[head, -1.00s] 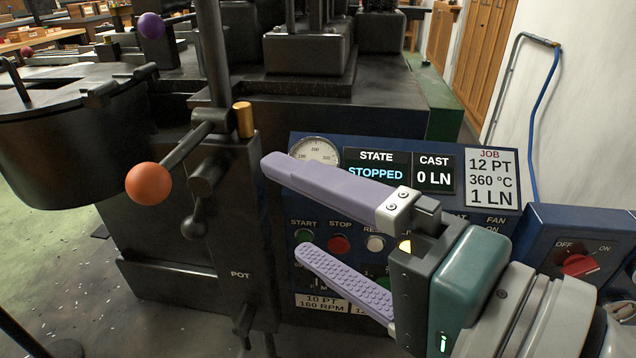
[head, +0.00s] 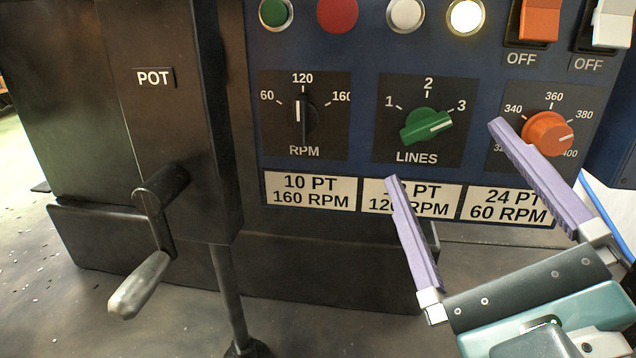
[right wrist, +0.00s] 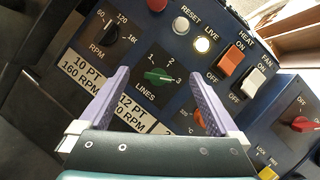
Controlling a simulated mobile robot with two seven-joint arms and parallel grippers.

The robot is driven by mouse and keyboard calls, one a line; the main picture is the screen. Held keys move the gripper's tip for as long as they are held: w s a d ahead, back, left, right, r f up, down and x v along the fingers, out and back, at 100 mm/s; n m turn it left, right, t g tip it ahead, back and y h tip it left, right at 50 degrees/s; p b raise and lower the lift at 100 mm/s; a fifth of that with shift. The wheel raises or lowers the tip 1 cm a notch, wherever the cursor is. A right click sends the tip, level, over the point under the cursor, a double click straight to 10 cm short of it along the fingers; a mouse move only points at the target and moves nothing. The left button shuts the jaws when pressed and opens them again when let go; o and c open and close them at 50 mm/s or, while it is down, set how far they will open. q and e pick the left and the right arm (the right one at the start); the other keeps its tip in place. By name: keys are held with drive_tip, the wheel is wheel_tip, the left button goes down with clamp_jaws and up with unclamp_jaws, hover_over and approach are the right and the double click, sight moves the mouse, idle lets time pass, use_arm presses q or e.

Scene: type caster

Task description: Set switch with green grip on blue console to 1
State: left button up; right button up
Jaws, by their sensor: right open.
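The switch with the green grip (head: 427,125) is the LINES selector on the blue console (head: 340,30). Its white pointer line points toward 3. It also shows in the right wrist view (right wrist: 160,76), between and beyond my fingers. My right gripper (head: 442,150) is open and empty. Its purple fingers reach toward the console below and to the right of the green grip, and no contact with it shows. One finger covers part of the middle label. The other finger ends just left of the orange knob (head: 548,133). My left gripper is not in view.
Left of the green grip is the black RPM knob (head: 304,112). Above are several round buttons, including a lit one (head: 466,16), and an orange rocker switch (head: 540,20) beside a white one (head: 611,24). A crank handle (head: 140,285) sticks out at the lower left.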

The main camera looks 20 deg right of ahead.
sight(428, 136)
wheel_tip(428, 136, down, 4)
drive_tip(key=d+m+h+b, duration=0.2)
drive_tip(key=b+x, duration=0.1)
drive_tip(key=x, duration=0.8)
drive_tip(key=shift+w+r, duration=0.1)
drive_tip(key=shift+w, duration=0.2)
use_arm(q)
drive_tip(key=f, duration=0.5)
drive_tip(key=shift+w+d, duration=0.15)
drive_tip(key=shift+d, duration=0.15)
use_arm(e)
drive_tip(key=shift+c, duration=0.4)
